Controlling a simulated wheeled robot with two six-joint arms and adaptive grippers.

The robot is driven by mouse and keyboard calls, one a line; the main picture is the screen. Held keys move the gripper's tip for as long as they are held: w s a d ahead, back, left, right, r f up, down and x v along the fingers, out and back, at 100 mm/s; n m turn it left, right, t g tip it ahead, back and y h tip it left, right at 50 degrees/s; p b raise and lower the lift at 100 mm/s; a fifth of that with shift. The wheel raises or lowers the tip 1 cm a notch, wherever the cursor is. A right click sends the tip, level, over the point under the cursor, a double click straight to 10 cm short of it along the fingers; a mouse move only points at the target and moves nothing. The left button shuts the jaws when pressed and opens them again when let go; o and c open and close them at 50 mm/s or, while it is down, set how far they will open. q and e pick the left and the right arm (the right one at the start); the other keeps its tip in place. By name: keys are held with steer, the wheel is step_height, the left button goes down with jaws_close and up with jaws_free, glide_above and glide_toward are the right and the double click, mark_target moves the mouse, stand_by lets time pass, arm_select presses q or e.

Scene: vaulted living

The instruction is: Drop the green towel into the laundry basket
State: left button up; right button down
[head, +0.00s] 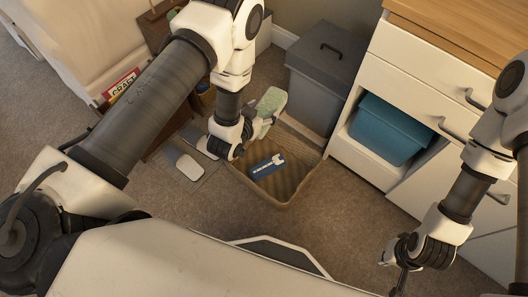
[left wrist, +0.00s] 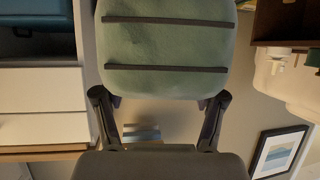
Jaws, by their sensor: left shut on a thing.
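The green towel (head: 270,102) is a folded, rounded bundle at my left gripper (head: 256,126). It fills the top of the left wrist view (left wrist: 165,60), with two dark straight lines across it. The gripper is shut on it, with one finger on each side at its lower edge. The laundry basket (head: 284,202), an open tan woven one, stands on the floor; in the head view the towel appears over its far left rim. A blue and white item (head: 266,167) lies inside it. My right gripper (head: 402,268) is at the lower right, away from the basket; its fingertips are unclear.
A grey lidded bin (head: 325,60) stands behind the basket. To the right is a white drawer cabinet (head: 352,166) with a teal bin (head: 388,130) in its open compartment. Carpet in front is clear.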

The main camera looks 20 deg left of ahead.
arm_select(q)
steer(key=w+f+m+h+b, duration=0.1)
steer(key=w+f+b, duration=0.1)
steer(key=f+b, duration=1.1)
steer(key=w+f+m+h+b, duration=0.1)
steer(key=w+f+b, duration=0.1)
steer(key=f+b, duration=1)
step_height(320, 180, down, 7)
steer(key=shift+w+r+g+b, duration=0.15)
steer(key=shift+w+g+b, duration=0.15)
steer(key=shift+b, duration=0.1)
steer(key=o, duration=1.3)
steer(key=v, duration=1.2)
steer(key=shift+a, duration=0.15)
